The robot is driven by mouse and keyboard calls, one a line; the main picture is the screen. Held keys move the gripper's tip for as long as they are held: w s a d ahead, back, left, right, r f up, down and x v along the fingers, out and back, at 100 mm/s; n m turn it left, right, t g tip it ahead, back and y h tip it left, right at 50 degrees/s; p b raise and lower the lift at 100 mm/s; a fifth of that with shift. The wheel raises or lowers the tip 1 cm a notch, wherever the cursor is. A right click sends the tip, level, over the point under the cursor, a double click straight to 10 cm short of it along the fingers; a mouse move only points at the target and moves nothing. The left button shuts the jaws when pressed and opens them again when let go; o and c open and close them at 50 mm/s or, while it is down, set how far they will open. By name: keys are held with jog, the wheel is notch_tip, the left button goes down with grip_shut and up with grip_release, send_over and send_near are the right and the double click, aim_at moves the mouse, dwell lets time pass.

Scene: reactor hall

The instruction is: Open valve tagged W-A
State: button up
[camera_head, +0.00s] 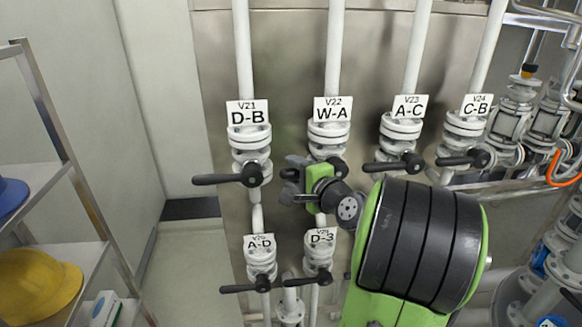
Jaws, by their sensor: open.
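The white tag reading V22 W-A (332,109) hangs on a vertical white pipe, above the white flanged body of valve W-A (328,134). My gripper (290,182) is in front of the lower part of this valve, its dark fingers pointing left. The gripper is open. A dark knob (339,167), which looks like the valve's hub, shows just behind my green wrist. Most of the W-A lever is hidden behind my gripper, so its angle and any contact with the fingers cannot be told.
Valve D-B (249,140) is close on the left, its black lever pointing left. Valves A-C (401,130) and C-B (466,125) are to the right. Valves A-D (260,262) and D-3 (319,255) sit below. A shelf with a yellow helmet (38,285) stands far left.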

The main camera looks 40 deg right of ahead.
jog(key=shift+x, duration=1.15)
grip_shut()
